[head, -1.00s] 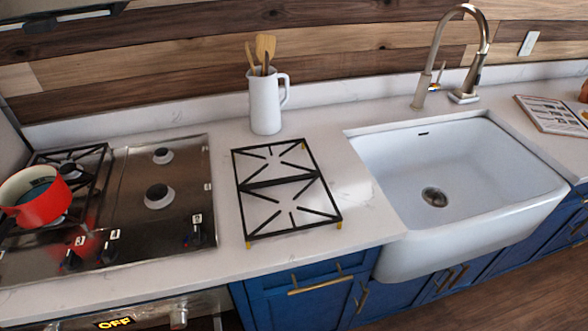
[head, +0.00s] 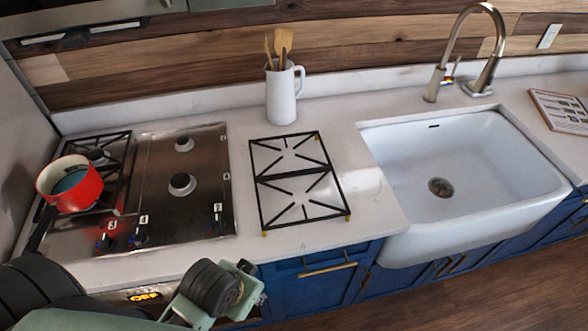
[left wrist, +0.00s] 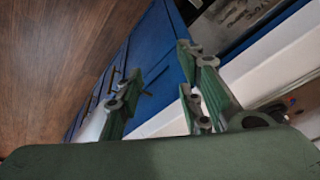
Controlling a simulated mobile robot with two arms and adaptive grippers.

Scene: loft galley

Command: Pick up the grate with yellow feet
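The black grate with yellow feet (head: 292,174) lies flat on the white counter, between the cooktop and the sink. Small yellow feet show at its two front corners. My left gripper (head: 254,284) is in front of the counter's front edge, below and left of the grate, apart from it. In the left wrist view my left gripper (left wrist: 158,78) has its green fingers spread with nothing between them. The grate is not clearly visible in that view. My right gripper is not in view.
A steel cooktop (head: 158,208) with a red pot (head: 85,190) is left of the grate. A white pitcher (head: 281,100) with wooden utensils stands behind it. The white sink (head: 480,205) is to the right, with bare counter between. Blue cabinets (head: 310,284) are below.

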